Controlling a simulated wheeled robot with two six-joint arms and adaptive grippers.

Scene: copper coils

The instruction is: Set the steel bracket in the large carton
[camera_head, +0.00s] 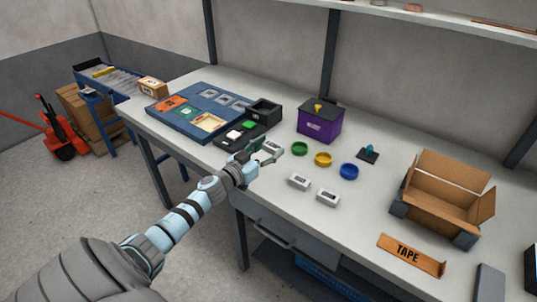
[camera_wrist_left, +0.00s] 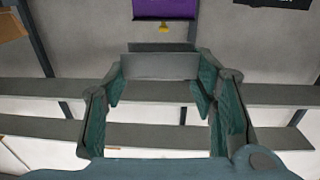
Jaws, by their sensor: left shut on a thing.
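My left gripper (camera_head: 265,154) is shut on a grey piece, the steel bracket (camera_head: 273,147), over the table's front left part, beside the black tray. In the left wrist view the bracket (camera_wrist_left: 160,66) shows as a flat grey block between the two teal-padded fingers (camera_wrist_left: 160,95). Its full shape is partly hidden by the fingers. The large carton (camera_head: 437,211) stands open with its flaps up at the right of the table, well apart from the gripper. My right gripper is not in view.
Green (camera_head: 300,148), yellow (camera_head: 322,159) and blue (camera_head: 349,171) rings and two pale blocks (camera_head: 299,181) lie between gripper and carton. A purple box (camera_head: 320,123) stands behind. A TAPE sign (camera_head: 411,255) lies in front of the carton. A blue board (camera_head: 165,112) is at left.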

